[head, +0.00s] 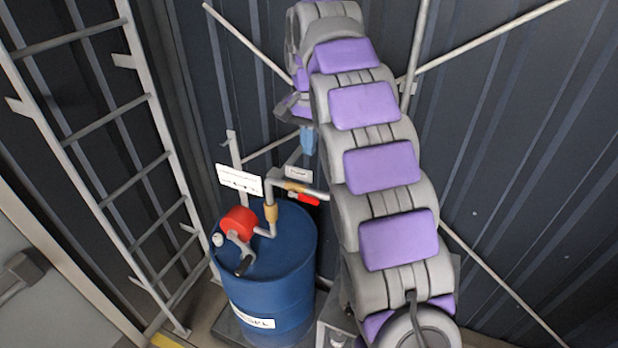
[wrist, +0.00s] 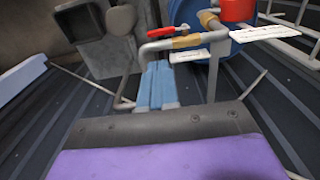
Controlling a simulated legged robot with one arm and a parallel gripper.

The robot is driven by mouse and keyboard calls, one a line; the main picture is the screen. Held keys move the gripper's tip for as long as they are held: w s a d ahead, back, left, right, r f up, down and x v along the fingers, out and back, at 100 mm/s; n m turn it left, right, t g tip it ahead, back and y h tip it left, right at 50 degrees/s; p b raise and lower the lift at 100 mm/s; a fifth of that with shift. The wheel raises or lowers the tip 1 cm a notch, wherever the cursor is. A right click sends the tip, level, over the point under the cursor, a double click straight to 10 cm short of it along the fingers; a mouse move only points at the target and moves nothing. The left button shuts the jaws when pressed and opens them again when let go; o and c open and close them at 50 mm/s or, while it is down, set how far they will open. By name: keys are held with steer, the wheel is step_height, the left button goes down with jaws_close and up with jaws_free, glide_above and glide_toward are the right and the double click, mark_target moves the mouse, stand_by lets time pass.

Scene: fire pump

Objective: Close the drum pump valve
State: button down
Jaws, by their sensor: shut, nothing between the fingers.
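The drum pump valve's red lever (head: 303,198) lies along the grey pipe, which runs right from the pump on the blue drum (head: 290,240). A yellow band (head: 292,187) is on the pipe beside the lever. In the wrist view the red lever (wrist: 168,31) shows above the light-blue fingers of my gripper (wrist: 157,64). The fingers are together, with nothing between them. In the head view my gripper (head: 307,152) points down, above and behind the pipe. It appears apart from the lever; the exact gap is hard to tell.
A red pump body (head: 238,221) with a crank handle (head: 244,264) stands on the drum. White labels (head: 239,180) hang by the pipe. A ladder (head: 110,170) stands left; diagonal braces cross the dark corrugated wall (head: 530,170) behind.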

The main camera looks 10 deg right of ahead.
steer(key=shift+a, duration=0.15)
steer(key=shift+d+f, duration=0.1)
steer(key=shift+d, duration=0.1)
steer(key=p, duration=0.2)
glide_toward(309, 197)
step_height(309, 197, down, 7)
stand_by(0.6)
stand_by(0.4)
